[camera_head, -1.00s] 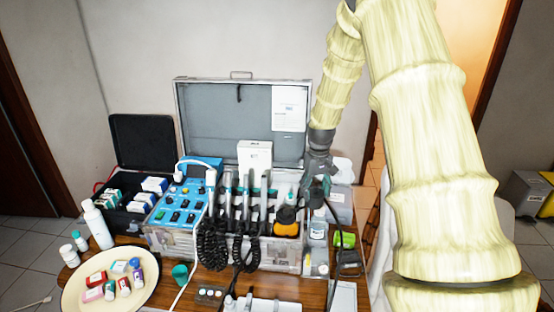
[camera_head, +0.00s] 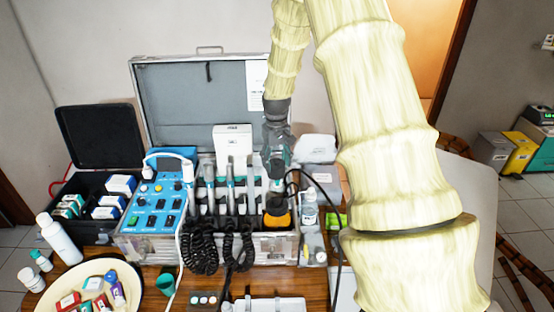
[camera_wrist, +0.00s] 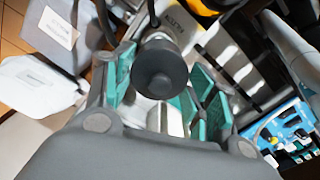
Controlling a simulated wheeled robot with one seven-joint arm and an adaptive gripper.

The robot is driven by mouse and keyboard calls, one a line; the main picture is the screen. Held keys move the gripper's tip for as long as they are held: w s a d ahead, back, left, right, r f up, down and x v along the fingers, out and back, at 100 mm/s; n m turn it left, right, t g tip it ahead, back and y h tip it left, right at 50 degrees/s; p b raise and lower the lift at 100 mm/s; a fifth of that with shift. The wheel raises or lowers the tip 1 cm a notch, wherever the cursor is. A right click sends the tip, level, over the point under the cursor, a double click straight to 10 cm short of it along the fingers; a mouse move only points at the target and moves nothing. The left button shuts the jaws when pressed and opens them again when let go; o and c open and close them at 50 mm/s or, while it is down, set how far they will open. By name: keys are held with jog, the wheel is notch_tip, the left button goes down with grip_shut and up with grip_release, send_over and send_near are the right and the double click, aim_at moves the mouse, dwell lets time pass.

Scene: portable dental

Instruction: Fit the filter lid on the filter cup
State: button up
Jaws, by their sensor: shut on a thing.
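My gripper (camera_head: 277,170) points down over the front right of the open case's instrument panel. In the wrist view, my gripper (camera_wrist: 160,92) has its teal-padded fingers on either side of a dark round knob-like piece, which looks like the filter lid (camera_wrist: 160,68), and is shut on it. In the head view, an orange container with a dark upper part (camera_head: 277,218) stands just below my gripper; it may be the filter cup, but I cannot tell for sure. The gap between lid and container is not clear in either view.
The instrument panel holds upright handpieces (camera_head: 231,185) with coiled black cords, left of my gripper. A blue control unit (camera_head: 158,203) is farther left. A clear bottle (camera_head: 309,215) stands close on the right. A black cable hangs near my gripper. A cream plate (camera_head: 75,290) holds small bottles.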

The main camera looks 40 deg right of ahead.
aim_at(278, 172)
jog(key=shift+f+b, duration=0.3)
jog(key=shift+f, duration=0.35)
jog(key=shift+s+d+r, duration=0.1)
jog(key=shift+s+r, duration=0.25)
jog(key=shift+s, duration=0.05)
jog(key=shift+f, duration=0.3)
jog(key=shift+s, duration=0.1)
jog(key=shift+s+f, duration=0.1)
jog(key=shift+w+f+p, duration=0.25)
jog(key=shift+f+p, duration=0.05)
jog(key=shift+p, duration=0.1)
jog(key=shift+f, duration=0.2)
jog(key=shift+f+b, duration=0.45)
jog(key=shift+f, duration=0.7)
jog(key=shift+f, duration=0.2)
